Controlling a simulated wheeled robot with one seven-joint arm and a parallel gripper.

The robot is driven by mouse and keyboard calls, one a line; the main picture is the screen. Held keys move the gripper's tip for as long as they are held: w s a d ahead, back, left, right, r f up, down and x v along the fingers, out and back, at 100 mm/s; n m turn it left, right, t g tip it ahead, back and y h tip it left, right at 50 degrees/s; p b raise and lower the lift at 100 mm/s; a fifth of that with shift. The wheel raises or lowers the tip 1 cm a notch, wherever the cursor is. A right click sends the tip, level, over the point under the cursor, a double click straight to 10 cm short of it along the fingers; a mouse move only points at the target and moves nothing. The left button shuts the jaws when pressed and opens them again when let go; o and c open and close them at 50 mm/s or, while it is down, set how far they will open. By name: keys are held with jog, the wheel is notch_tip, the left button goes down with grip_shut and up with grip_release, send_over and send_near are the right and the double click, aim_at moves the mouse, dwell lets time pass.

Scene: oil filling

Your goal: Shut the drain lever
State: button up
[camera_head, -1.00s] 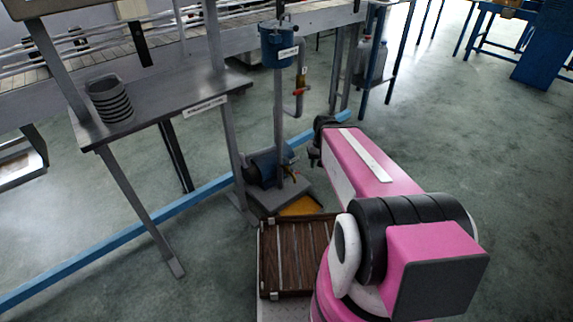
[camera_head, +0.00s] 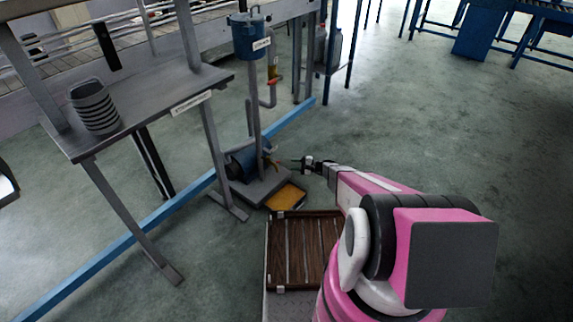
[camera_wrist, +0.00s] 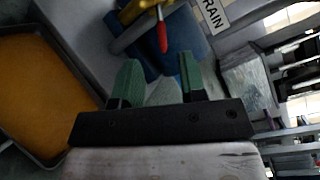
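The drain lever (camera_wrist: 162,36) shows in the wrist view as a short red handle on a yellow valve (camera_wrist: 135,12), beside a white DRAIN label (camera_wrist: 213,14). The valve sits on a blue tank (camera_head: 241,160), low on a grey stand in the head view. My gripper (camera_wrist: 158,78) is open, with green fingers apart and nothing between them. The red handle lies just beyond the fingertips, apart from them. In the head view my gripper (camera_head: 299,164) reaches in from the right of the tank. The lever is too small there to judge its setting.
A dark tray with orange-yellow liquid (camera_wrist: 40,90) lies below the valve; it also shows in the head view (camera_head: 286,198). A brown slatted platform (camera_head: 300,250) is in front. A grey table (camera_head: 150,110) stands left. The floor at right is clear.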

aim_at(278, 162)
jog(key=shift+m+t, duration=0.4)
jog(key=shift+t, duration=0.1)
jog(key=x, duration=0.6)
jog(key=w+f+x, duration=0.1)
jog(key=x, duration=0.3)
jog(key=shift+w+d+f, duration=0.1)
jog(key=shift+d+f, duration=0.05)
jog(key=shift+d, duration=0.05)
grip_shut()
